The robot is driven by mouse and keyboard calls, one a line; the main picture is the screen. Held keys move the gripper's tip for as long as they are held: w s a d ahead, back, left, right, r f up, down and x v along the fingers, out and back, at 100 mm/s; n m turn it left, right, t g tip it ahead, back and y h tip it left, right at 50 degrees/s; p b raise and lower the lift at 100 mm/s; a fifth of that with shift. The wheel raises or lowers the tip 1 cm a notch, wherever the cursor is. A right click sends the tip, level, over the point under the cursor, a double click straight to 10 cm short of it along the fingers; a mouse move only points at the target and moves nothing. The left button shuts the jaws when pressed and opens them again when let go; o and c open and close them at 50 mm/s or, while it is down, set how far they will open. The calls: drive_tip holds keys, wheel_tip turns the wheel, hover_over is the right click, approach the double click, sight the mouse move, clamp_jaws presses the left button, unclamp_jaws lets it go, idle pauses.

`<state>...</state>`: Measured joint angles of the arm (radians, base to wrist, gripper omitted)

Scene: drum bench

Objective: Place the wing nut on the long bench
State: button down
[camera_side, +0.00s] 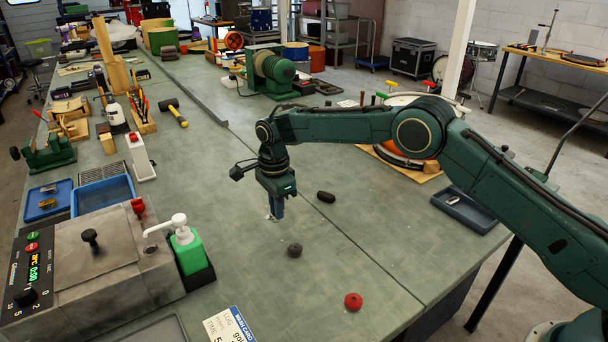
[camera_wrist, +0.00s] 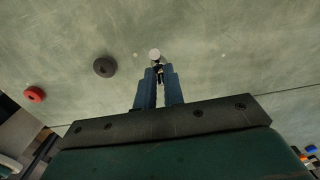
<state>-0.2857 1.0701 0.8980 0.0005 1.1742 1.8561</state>
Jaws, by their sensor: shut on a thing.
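My gripper (camera_side: 274,212) points down over the long bench (camera_side: 330,255), near the middle of its front part. Its blue fingers are shut on a small light metallic piece, the wing nut (camera_side: 269,216). In the wrist view, my gripper (camera_wrist: 159,76) has the wing nut (camera_wrist: 158,70) between its fingertips, partly hidden by them. A pale round spot shows just beyond the tips; I cannot tell whether it belongs to the nut. The nut is close to the bench surface; I cannot tell whether it touches.
A dark round knob (camera_side: 295,249), a red round piece (camera_side: 353,301) and a dark oblong piece (camera_side: 326,197) lie on the bench near my gripper. A green soap bottle (camera_side: 188,250) and a grey heated unit (camera_side: 95,260) stand at left.

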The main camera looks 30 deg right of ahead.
drive_tip(key=shift+f, duration=1.6)
drive_tip(key=shift+f, duration=0.2)
drive_tip(key=c, duration=1.5)
unclamp_jaws()
drive_tip(key=shift+r, duration=0.15)
wheel_tip(320, 180, up, 11)
drive_tip(key=shift+r, duration=0.55)
